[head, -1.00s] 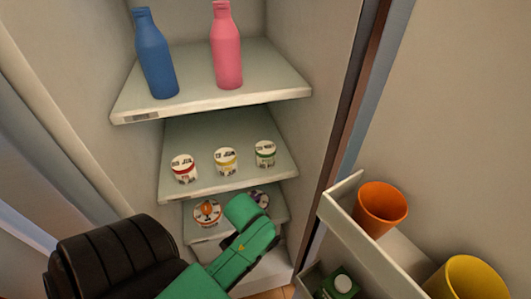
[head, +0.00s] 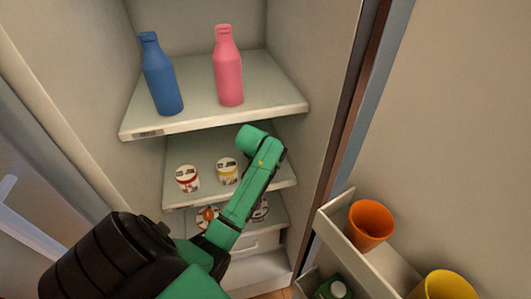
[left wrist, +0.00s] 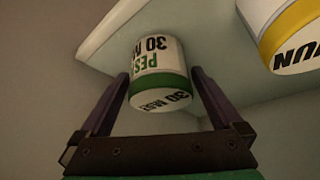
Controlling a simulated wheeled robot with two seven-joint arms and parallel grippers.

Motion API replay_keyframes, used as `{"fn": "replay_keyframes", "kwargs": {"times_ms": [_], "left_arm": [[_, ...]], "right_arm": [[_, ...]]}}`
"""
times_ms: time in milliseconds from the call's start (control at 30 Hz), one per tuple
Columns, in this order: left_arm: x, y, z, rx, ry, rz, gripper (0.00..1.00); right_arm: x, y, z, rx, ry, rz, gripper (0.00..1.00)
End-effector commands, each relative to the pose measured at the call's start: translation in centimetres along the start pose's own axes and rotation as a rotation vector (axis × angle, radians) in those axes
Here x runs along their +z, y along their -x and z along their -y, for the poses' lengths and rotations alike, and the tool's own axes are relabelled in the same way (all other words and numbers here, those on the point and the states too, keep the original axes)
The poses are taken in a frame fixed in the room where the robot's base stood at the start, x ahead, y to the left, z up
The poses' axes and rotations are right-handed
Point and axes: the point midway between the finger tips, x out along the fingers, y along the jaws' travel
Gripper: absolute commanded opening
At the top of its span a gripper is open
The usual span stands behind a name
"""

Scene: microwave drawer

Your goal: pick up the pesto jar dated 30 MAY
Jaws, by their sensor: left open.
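The pesto jar (left wrist: 158,54), white with a green band, shows in the left wrist view with "PES" and "30 M" on its side, upside down in the picture. Its green-ringed end also carries a partly readable date starting with 30. It stands on the middle shelf (head: 190,200). My left gripper (left wrist: 160,73) is open, with one finger on each side of the jar. I cannot tell whether the fingers touch it. In the head view my left arm (head: 255,180) reaches across the shelf and hides this jar and the gripper's fingers. My right gripper is not in view.
A yellow-banded jar (head: 228,171) stands close beside the pesto jar, and a red-banded jar (head: 187,179) is further left. Blue (head: 162,78) and pink (head: 228,68) bottles stand on the shelf above. The door shelf holds an orange cup (head: 370,226) and a yellow cup (head: 443,288).

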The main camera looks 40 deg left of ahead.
Motion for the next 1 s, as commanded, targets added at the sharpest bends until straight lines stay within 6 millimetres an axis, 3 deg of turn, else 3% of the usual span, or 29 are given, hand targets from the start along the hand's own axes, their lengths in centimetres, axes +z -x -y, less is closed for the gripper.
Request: {"fn": "replay_keyframes", "kwargs": {"times_ms": [67, 200, 367, 467, 600, 1000], "left_arm": [[-1.5, -0.3, 0.1, -0.002, 0.0, 0.001, 1.0], [-1.3, -1.7, 0.0, -0.001, 0.0, 0.002, 1.0], [-1.2, -1.9, 0.0, 0.0, 0.0, 0.0, 1.0], [-1.1, -1.9, 0.0, 0.0, 0.0, 0.0, 0.69], [-1.1, -1.9, 0.0, 0.0, 0.0, 0.001, 0.18], [-1.8, -1.0, 0.0, 0.001, 0.0, -0.005, 0.18]], "right_arm": [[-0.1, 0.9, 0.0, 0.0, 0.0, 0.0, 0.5], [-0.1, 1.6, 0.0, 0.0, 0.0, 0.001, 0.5], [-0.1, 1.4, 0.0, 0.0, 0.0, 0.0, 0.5], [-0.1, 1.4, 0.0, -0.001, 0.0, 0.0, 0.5], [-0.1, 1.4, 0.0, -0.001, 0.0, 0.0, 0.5], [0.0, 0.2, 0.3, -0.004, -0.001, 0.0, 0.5]]}}
